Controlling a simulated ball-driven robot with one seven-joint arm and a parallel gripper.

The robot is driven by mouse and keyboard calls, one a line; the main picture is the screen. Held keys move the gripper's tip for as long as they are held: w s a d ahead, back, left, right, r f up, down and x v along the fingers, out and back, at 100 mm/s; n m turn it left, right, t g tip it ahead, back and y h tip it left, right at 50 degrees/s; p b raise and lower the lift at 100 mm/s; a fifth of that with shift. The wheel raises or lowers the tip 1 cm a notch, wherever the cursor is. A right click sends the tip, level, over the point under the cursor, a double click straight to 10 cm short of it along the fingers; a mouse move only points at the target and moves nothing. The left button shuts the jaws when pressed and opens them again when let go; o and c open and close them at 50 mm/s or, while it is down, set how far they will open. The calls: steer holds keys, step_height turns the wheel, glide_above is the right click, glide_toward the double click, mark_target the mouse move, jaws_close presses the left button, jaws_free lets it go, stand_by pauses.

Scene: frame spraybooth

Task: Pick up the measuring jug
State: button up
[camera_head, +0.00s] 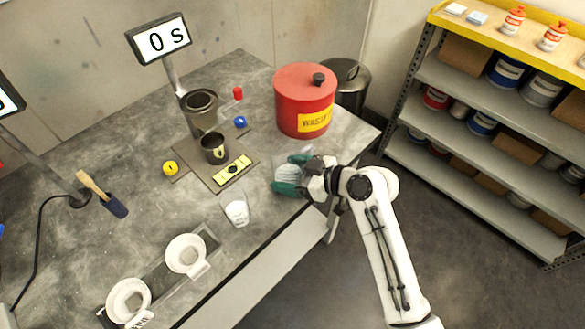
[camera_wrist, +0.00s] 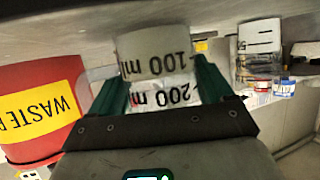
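The measuring jug, clear with a pale lower part, stands near the table's front edge in the head view (camera_head: 288,174). In the wrist view the jug (camera_wrist: 160,68) appears upside down, with black "100 ml" and "200 ml" marks. My gripper (camera_head: 289,174) has one green finger on each side of the jug. In the wrist view my gripper's fingers (camera_wrist: 162,82) lie close along both sides of it. The jug fills most of the gap, and I cannot tell whether the fingers press on it.
A red waste can (camera_head: 304,100) stands behind the jug. A clear marked cup (camera_head: 237,212) stands to its left, near a dark mug (camera_head: 214,148) and a yellow level (camera_head: 233,169). White strainers (camera_head: 186,256) lie front left. Shelves (camera_head: 490,140) stand right, across open floor.

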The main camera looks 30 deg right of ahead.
steer(key=c, duration=0.5)
steer(key=shift+r, duration=0.2)
steer(key=shift+r, duration=0.25)
step_height(320, 180, up, 2)
steer(key=shift+r, duration=0.1)
steer(key=s+r, duration=0.3)
steer(key=s, duration=0.1)
steer(key=s+r+p, duration=0.1)
steer(key=s+r, duration=0.2)
steer(key=s, duration=0.2)
steer(key=s+r+p, duration=0.1)
steer(key=s+r, duration=0.3)
steer(key=s, duration=0.1)
steer(key=shift+d, duration=0.35)
